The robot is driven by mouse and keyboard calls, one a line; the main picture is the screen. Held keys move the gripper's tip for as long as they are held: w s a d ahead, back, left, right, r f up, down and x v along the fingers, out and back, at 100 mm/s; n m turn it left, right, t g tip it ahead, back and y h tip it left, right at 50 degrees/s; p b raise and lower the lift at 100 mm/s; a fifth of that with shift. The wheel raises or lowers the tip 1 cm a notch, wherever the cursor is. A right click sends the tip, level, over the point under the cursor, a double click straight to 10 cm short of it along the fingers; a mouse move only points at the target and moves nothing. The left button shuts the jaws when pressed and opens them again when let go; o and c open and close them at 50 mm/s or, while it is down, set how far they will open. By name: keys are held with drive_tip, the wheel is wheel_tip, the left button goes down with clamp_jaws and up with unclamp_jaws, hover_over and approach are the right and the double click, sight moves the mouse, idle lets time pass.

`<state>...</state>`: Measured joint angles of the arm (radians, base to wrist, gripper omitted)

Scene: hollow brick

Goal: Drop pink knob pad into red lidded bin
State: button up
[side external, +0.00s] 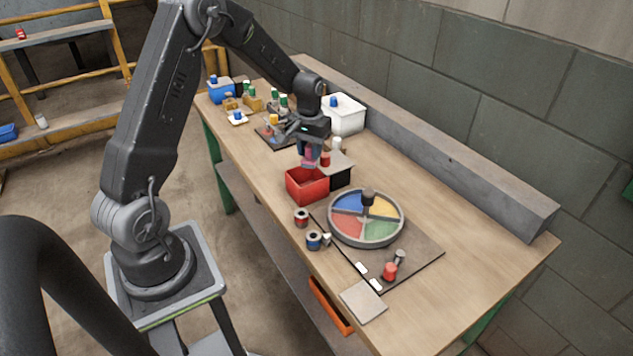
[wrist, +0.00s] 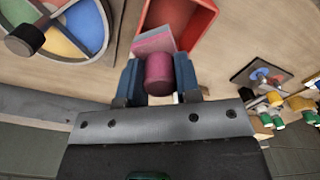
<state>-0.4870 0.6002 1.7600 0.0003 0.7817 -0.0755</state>
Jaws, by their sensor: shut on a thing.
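The pink knob pad (wrist: 158,74) is a dark pink cylinder knob on a flat pink and grey pad. My gripper (wrist: 160,80) is shut on the knob, one blue finger on each side of it. In the side external view my gripper (side external: 312,155) is above and just behind the red bin (side external: 307,187), with the pink pad (side external: 309,159) under its fingers. The bin is open at the top and its inside shows. In the wrist view the red bin (wrist: 205,18) lies just beyond the pad.
A round tray (side external: 366,240) with coloured sectors and a dark knob stands right of the bin. A white bin (side external: 344,115) and several small coloured pieces stand behind. A grey ledge (side external: 430,150) runs along the wall side.

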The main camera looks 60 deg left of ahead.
drive_tip(key=shift+f, duration=0.5)
drive_tip(key=o, duration=1)
drive_tip(key=shift+r, duration=0.1)
wheel_tip(320, 180, up, 14)
drive_tip(key=shift+f, duration=0.15)
